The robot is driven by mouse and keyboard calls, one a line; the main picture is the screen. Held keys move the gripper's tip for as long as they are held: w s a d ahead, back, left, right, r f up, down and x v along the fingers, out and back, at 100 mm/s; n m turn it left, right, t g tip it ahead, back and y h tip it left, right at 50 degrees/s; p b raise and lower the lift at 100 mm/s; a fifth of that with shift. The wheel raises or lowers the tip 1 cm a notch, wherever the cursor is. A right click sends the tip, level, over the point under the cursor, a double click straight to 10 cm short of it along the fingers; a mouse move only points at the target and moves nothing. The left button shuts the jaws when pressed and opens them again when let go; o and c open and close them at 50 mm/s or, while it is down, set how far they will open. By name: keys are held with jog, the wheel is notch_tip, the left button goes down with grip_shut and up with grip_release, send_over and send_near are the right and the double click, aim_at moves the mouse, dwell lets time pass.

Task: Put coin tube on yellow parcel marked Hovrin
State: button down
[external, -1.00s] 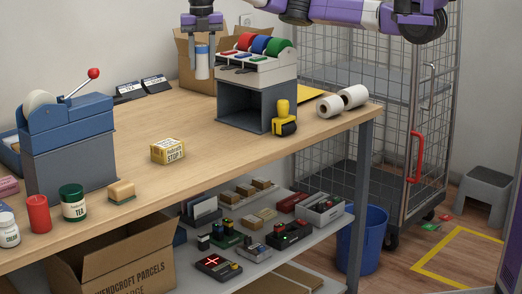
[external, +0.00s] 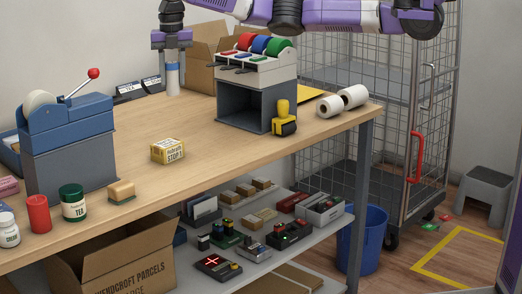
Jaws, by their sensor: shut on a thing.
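My gripper (external: 172,62) points down over the back of the counter, left of the cardboard box. It is shut on a pale tube with a blue band (external: 172,80), held upright; whether its foot touches the counter I cannot tell. No writing on it can be read, so I cannot tell for sure that it is the coin tube. A flat yellow piece (external: 313,93) lies behind the grey machine, partly hidden, with no readable name.
The grey machine with coloured rolls (external: 257,90) stands right of my gripper, with the open cardboard box (external: 205,70) behind. White rolls (external: 342,101) and a yellow-black dispenser (external: 284,118) are at right.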

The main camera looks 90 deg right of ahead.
notch_tip(320, 180, down, 13)
jog(key=shift+r+p, duration=0.1)
jog(key=shift+p, duration=0.35)
jog(key=c, duration=0.9)
grip_release()
jog(key=shift+c, duration=0.2)
notch_tip(320, 180, up, 12)
jog(key=shift+r+b, duration=0.1)
jog(key=shift+b, duration=0.55)
